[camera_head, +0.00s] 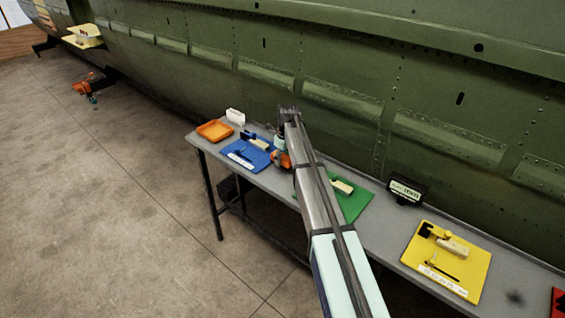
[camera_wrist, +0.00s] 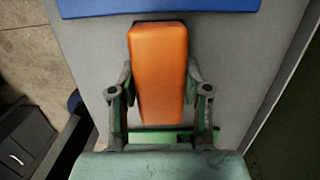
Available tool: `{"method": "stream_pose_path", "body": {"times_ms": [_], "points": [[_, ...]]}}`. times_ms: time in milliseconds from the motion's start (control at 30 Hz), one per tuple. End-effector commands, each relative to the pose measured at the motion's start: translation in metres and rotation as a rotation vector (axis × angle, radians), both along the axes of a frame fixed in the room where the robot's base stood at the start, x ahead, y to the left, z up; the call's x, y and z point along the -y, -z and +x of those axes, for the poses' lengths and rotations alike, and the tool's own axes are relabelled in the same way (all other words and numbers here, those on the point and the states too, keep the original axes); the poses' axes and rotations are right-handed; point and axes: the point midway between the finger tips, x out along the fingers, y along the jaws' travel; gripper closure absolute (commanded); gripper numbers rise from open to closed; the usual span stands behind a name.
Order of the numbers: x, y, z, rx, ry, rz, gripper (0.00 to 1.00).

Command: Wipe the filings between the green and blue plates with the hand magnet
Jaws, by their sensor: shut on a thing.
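My gripper (camera_wrist: 160,88) is shut on an orange block, which I take to be the hand magnet (camera_wrist: 159,65). In the head view the orange magnet (camera_head: 281,160) shows beside my arm, over the bench between the plates. The blue plate (camera_head: 236,160) lies to its left; its edge (camera_wrist: 160,8) crosses the top of the wrist view. The green plate (camera_head: 357,207) lies to the right, partly behind my arm; a green strip (camera_wrist: 150,137) shows low in the wrist view. No filings show between these plates; the magnet and arm cover part of that strip. Contact with the bench cannot be told.
The grey bench (camera_head: 388,243) runs along the green fuselage (camera_head: 340,110). An orange tray (camera_head: 214,131) and a white box (camera_head: 235,116) stand at its far end. A small display (camera_head: 404,191) and a yellow plate (camera_head: 470,258) are right; a dark patch (camera_head: 515,298) lies beyond.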

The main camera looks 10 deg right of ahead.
Motion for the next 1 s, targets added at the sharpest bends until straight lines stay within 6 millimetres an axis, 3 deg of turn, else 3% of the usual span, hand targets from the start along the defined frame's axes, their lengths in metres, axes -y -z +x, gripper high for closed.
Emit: {"method": "stream_pose_path", "body": {"times_ms": [600,1000], "points": [[0.002,-0.054,-0.001,-0.002,0.003,0.000,0.85],[0.002,-0.057,-0.001,-0.002,0.003,0.000,0.85]]}}
